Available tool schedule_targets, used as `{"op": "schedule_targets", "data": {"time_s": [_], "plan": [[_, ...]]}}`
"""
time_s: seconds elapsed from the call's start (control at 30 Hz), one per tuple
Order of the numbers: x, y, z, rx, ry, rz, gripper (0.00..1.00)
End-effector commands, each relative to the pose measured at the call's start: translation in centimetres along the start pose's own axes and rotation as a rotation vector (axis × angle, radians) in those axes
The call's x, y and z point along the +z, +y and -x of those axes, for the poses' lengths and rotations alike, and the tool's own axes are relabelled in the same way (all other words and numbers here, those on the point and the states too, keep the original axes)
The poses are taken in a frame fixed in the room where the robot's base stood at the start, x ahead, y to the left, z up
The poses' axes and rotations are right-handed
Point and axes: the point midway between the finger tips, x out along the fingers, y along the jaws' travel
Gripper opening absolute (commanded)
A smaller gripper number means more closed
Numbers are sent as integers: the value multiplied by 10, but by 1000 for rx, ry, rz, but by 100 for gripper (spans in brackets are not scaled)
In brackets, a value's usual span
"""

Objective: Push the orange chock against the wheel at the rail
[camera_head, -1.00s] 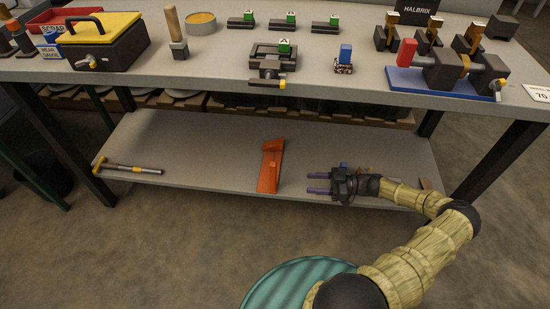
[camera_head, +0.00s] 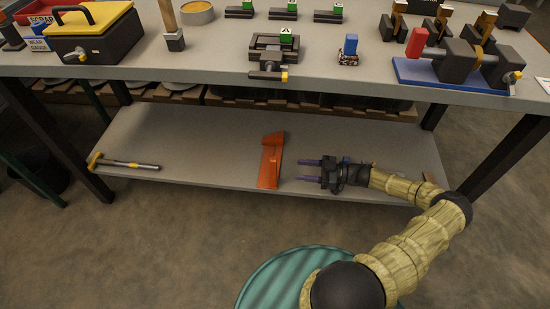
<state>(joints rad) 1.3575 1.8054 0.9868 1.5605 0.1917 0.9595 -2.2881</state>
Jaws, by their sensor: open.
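The orange chock (camera_head: 271,162) stands on the grey lower shelf of the workbench, near its middle. It has a sloped, angled shape. My gripper (camera_head: 299,171) is just to the right of the chock, low over the shelf. Its two purple fingers point left toward the chock, are spread apart and hold nothing. A small gap shows between the fingertips and the chock. I cannot make out a wheel or a rail in this view.
A hammer-like tool (camera_head: 123,163) lies at the shelf's left end. The bench top (camera_head: 215,62) above holds a vise, a yellow-lidded box (camera_head: 92,30) and a blue-based fixture (camera_head: 440,75). Dark legs stand at both ends.

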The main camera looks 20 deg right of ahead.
Motion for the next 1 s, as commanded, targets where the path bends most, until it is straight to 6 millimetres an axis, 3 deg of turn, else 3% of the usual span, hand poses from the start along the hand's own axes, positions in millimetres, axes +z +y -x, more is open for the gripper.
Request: {"op": "schedule_targets", "data": {"time_s": [0.2,0.43,0.87,1.0], "plan": [[2,-2,-43,-9,2,1,47],[2,-1,-78,-5,1,1,47],[0,0,-86,-2,0,1,47],[2,-1,-98,-5,0,1,47]]}}
